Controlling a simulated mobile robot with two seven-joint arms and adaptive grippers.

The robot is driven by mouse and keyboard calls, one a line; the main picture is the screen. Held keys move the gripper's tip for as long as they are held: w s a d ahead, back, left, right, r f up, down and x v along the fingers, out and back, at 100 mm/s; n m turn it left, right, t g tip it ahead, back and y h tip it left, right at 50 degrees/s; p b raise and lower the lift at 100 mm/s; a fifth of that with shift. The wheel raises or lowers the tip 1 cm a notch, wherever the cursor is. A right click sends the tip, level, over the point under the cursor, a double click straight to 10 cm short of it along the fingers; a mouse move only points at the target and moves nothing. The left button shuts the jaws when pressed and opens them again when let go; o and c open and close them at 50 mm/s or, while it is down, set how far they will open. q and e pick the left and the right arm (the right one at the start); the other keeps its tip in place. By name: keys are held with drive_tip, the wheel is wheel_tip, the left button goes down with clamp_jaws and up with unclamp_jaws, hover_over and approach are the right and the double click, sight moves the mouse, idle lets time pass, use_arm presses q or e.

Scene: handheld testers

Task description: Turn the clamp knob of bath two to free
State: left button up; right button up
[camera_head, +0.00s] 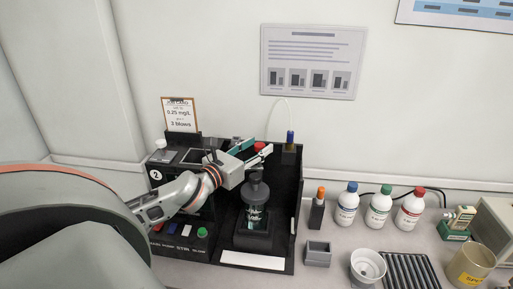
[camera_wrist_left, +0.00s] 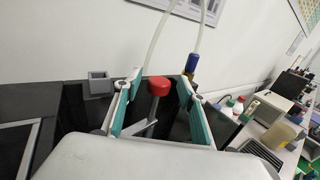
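Bath two is a black open-fronted station (camera_head: 297,185) with a round white "2" label on its left part. A red knob (camera_head: 259,147) stands at its back; it also shows in the left wrist view (camera_wrist_left: 159,84), on a grey stem. I take it to be the clamp knob. My left gripper (camera_head: 260,145) is open, its teal-padded fingers on either side of the red knob in the left wrist view (camera_wrist_left: 160,79). Gaps show between knob and pads. A dark-capped bottle (camera_head: 256,216) stands inside the station, below the gripper. My right gripper is out of view.
A clear tube rises behind the station from a blue-topped fitting (camera_head: 290,139). A clipboard card (camera_head: 181,113) stands at the back left. To the right are reagent bottles (camera_head: 378,207), a small grey box (camera_head: 318,254), a white bowl (camera_head: 367,266) and a yellow-labelled beaker (camera_head: 470,265).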

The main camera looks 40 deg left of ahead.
use_arm(q)
drive_tip(key=shift+s, duration=0.1)
drive_tip(key=shift+s+f, duration=0.1)
drive_tip(key=shift+s, duration=0.15)
drive_tip(key=s, duration=1.1)
drive_tip(key=shift+s+d, duration=0.15)
drive_tip(key=shift+d, duration=0.05)
